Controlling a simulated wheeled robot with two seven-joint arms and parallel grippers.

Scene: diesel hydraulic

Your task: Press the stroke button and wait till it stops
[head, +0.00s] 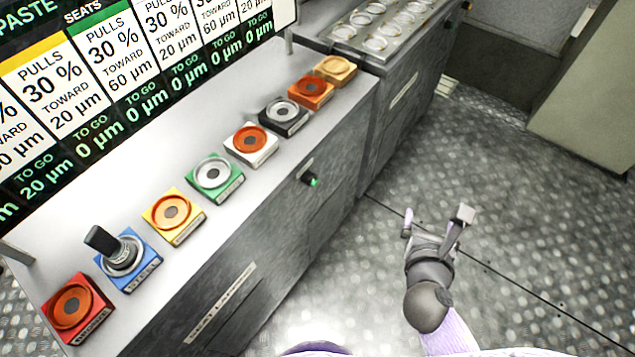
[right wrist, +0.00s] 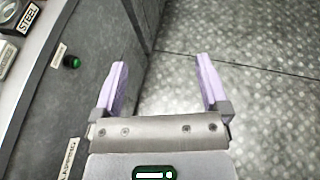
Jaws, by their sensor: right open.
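A small black button with a green lit face (head: 312,181) sticks out of the front of the grey bench (head: 250,262), below the row of coloured pads. It also shows in the right wrist view (right wrist: 72,62), left of my fingers, with a small label beside it too small to read. I take it for the stroke button, but its name is not legible. My right gripper (head: 434,222) is open and empty over the floor, to the right of the bench front and apart from the button. In the wrist view its two purple fingers (right wrist: 161,64) are spread. My left gripper is out of view.
Several coloured pads with rings, such as the green pad (head: 212,178), line the bench top; a dark cylinder (head: 103,240) stands on the blue one. A display (head: 130,70) stands behind. A tray of round discs (head: 380,28) is farther back. The patterned floor (head: 520,200) is clear.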

